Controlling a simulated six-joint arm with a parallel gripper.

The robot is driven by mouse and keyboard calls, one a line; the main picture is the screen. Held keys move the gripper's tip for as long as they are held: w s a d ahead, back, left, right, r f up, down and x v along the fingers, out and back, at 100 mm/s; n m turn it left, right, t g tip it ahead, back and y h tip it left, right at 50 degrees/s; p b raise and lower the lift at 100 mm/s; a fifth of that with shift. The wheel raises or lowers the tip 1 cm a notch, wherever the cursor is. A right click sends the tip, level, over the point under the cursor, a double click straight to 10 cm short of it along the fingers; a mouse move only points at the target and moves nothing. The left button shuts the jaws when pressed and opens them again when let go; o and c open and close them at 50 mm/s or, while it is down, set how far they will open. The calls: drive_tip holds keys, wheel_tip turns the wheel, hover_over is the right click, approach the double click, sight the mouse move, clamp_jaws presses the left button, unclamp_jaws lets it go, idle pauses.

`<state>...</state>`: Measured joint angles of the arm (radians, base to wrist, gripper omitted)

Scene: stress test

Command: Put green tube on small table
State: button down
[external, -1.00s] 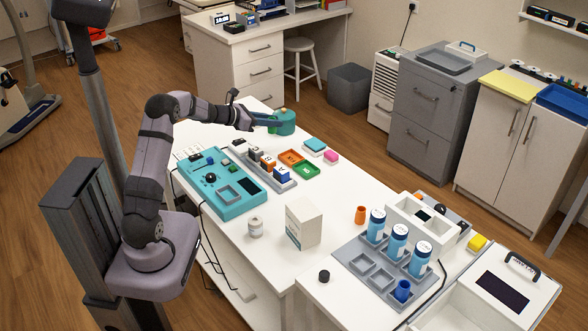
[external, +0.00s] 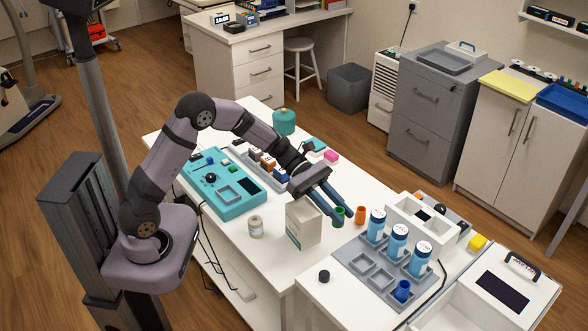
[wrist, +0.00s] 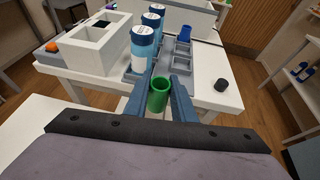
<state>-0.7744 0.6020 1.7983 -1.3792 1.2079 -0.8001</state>
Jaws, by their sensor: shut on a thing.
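The green tube (external: 338,215) is between the fingers of my gripper (external: 344,219), which is shut on it. In the wrist view the tube (wrist: 158,97) is upright, its open end showing between the blue fingers (wrist: 161,100). The small table (external: 340,301) stands at the front right, against the end of the long white table (external: 245,239). In the wrist view the small table's white top (wrist: 215,92) lies beyond the tube. The tube seems held above the tables near where they meet; its exact height is hard to tell.
A grey tray (external: 358,289) holds several blue bottles and a blue cup (external: 402,290). An orange tube (external: 361,215) and a white carton (external: 303,224) stand near my gripper. A black knob-like piece (external: 324,276) sits near the small table's left edge, with bare top around it.

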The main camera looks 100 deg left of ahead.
drive_tip(key=d+m+g+h, duration=0.1)
drive_tip(key=d, duration=0.4)
drive_tip(key=s+d+m+g+h, duration=0.1)
drive_tip(key=d, duration=0.5)
drive_tip(key=s+d+r+m+g+h+p, duration=0.1)
drive_tip(key=d+m, duration=0.1)
drive_tip(key=d, duration=0.3)
drive_tip(key=shift+s+d+g, duration=0.1)
drive_tip(key=shift+d+g, duration=0.15)
drive_tip(key=shift+g, duration=0.15)
drive_tip(key=s+d+f+m+g+b, duration=0.1)
drive_tip(key=s+d+f, duration=0.15)
drive_tip(key=d, duration=0.25)
drive_tip(key=s+d+f, duration=0.2)
drive_tip(key=s+d, duration=0.1)
drive_tip(key=d, duration=0.3)
drive_tip(key=s+a+f+n+t+y+b, duration=0.1)
drive_tip(key=s+a+f+b, duration=0.3)
drive_tip(key=f, duration=0.6)
drive_tip(key=shift+s+a+n+t, duration=0.6)
drive_tip(key=shift+s+n+t, duration=0.1)
drive_tip(key=shift+t, duration=0.2)
drive_tip(key=shift+w+r, duration=0.1)
